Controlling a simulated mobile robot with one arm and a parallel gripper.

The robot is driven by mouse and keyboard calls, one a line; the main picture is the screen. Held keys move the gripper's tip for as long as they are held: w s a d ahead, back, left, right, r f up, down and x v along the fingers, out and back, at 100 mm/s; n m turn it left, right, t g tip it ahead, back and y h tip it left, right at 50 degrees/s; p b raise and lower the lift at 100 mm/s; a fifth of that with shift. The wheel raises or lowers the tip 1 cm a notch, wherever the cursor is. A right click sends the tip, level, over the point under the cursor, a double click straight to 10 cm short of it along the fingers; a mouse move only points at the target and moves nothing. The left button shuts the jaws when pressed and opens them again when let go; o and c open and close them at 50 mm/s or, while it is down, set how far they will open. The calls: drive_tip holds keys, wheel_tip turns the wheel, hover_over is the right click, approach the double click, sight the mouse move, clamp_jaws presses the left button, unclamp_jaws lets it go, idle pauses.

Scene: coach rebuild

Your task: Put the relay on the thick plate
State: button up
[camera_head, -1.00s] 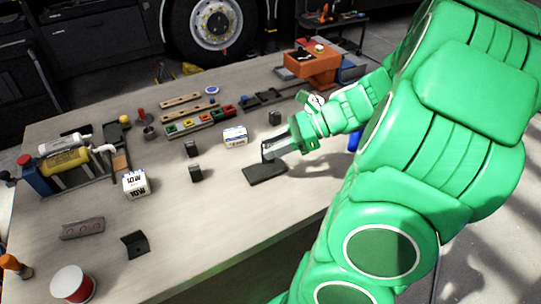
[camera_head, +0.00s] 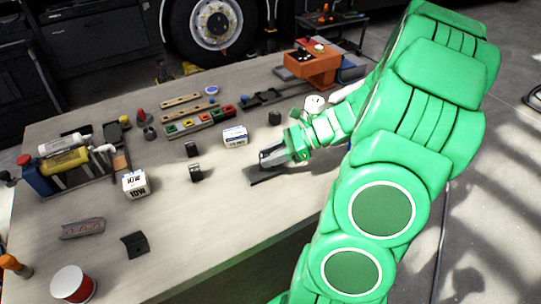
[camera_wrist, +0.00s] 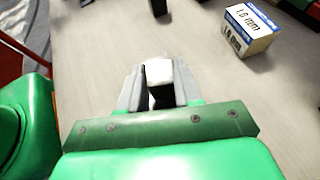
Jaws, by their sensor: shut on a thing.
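My gripper (camera_head: 268,156) is low over the right part of the table, shut on a small block. In the wrist view the block, taken as the relay (camera_wrist: 160,72), sits between the two grey fingers (camera_wrist: 158,88); its top is pale and its lower part dark. In the head view the fingers mostly hide it. A flat dark plate (camera_head: 259,179), which looks like the thick plate, lies on the table just under the gripper and is partly covered by it. I cannot tell whether the block touches the plate.
A white labelled box (camera_head: 235,136) stands behind the gripper, and another (camera_head: 135,184) further left. Small dark blocks (camera_head: 195,173) (camera_head: 191,149) stand left of the plate, and a dark part (camera_head: 274,118) behind it. The table front (camera_head: 205,240) has free room.

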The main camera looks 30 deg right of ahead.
drive_tip(key=shift+f, duration=0.3)
drive_tip(key=o, duration=1)
drive_tip(key=shift+o, duration=0.2)
drive_tip(key=shift+r, duration=0.1)
